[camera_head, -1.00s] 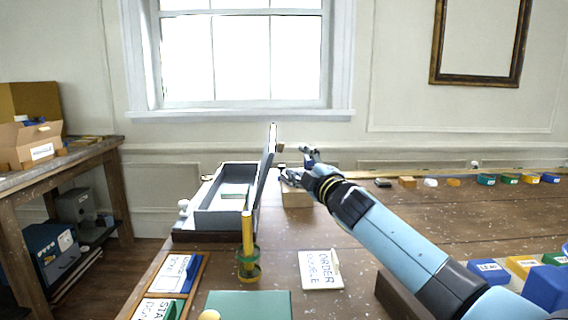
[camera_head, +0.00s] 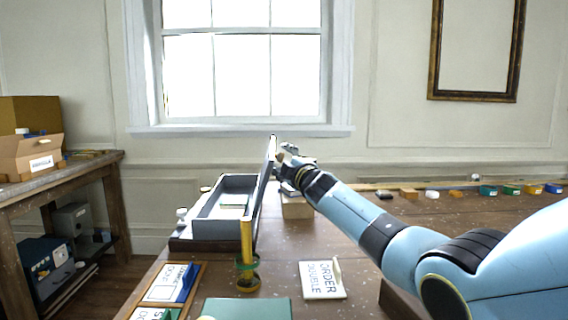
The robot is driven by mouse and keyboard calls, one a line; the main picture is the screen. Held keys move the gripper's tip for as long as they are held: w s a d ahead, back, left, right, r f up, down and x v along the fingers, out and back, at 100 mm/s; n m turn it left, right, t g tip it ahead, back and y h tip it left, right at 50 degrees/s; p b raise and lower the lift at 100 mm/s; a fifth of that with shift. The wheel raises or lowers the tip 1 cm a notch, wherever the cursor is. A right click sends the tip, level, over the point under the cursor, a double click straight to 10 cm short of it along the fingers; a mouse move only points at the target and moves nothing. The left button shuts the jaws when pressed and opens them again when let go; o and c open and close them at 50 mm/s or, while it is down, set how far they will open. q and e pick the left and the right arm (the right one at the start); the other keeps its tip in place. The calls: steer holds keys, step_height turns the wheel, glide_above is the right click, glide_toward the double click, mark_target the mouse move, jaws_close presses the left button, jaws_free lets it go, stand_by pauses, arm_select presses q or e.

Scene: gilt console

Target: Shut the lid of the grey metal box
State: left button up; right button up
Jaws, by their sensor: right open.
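The grey metal box (camera_head: 212,231) stands open on the table at the far left, with a pale item inside it. Its lid (camera_head: 264,185) is raised, close to upright, and hinged on the right side. My right gripper (camera_head: 282,158) is open at the outer, right face of the lid near its top edge. It looks close to or touching the lid; I cannot tell which. My left gripper is not in view.
A yellow post on a green base (camera_head: 247,255) stands in front of the box. A wooden block (camera_head: 297,207) sits right of the lid, below my gripper. A sign card (camera_head: 321,280) lies in front. Several small coloured items line the back right edge.

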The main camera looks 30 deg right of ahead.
jaws_close()
stand_by(0.4)
